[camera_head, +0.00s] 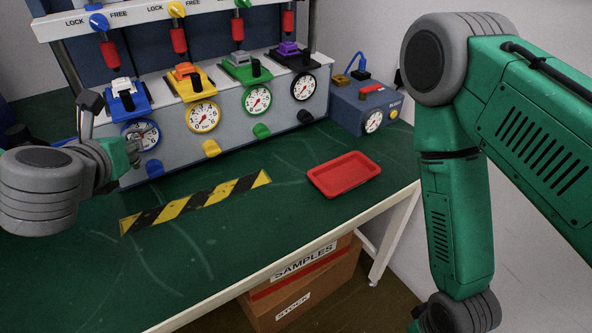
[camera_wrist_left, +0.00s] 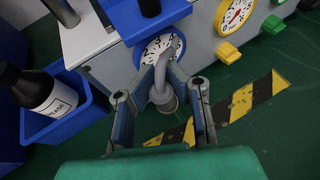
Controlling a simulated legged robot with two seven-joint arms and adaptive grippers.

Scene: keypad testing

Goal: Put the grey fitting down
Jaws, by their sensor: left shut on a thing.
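The grey fitting (camera_wrist_left: 162,94) is a bent piece with a wide round end, held between the fingers of my left gripper (camera_wrist_left: 162,100) in the left wrist view. My left gripper (camera_head: 134,148) is shut on it, in front of the blue-rimmed gauge (camera_head: 150,134) at the left of the panel in the head view. The fitting is small and partly hidden there. It appears to be above the green table top (camera_head: 240,235); I cannot tell whether it touches the panel. My right arm comes in at the right, and its gripper is out of the picture.
A black-and-yellow striped strip (camera_head: 195,202) lies in front of the grey panel (camera_head: 230,128). A red tray (camera_head: 344,174) stands empty near the right table edge. A blue bin (camera_wrist_left: 62,108) with a black bottle (camera_wrist_left: 38,90) stands left of my gripper. The front table is clear.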

